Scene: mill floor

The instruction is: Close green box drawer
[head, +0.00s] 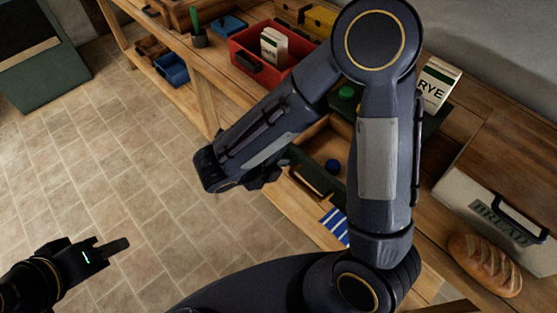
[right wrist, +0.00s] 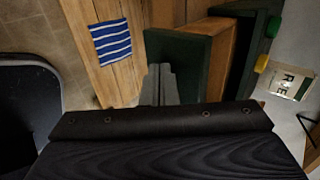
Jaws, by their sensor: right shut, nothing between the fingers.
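The green box (head: 436,121) stands on the wooden bench, partly hidden behind my right arm. Its drawer (head: 316,176) is pulled out, with the wooden inside and a blue ball (head: 333,166) showing. In the right wrist view, the drawer's green front (right wrist: 180,62) stands out from the box body (right wrist: 252,50). My right gripper (head: 272,176) is shut and empty, close to the drawer front; its fingers show in the right wrist view (right wrist: 160,82). Contact cannot be told. My left gripper (head: 120,245) is over the floor, far from the box; its jaw opening is unclear.
A striped blue cloth (head: 335,225) lies by the bench's front edge. A red box (head: 255,48) stands further left, with its white carton. A RYE packet (head: 437,84), bread bin (head: 490,212) and loaf (head: 484,264) are on the right. The tiled floor is clear.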

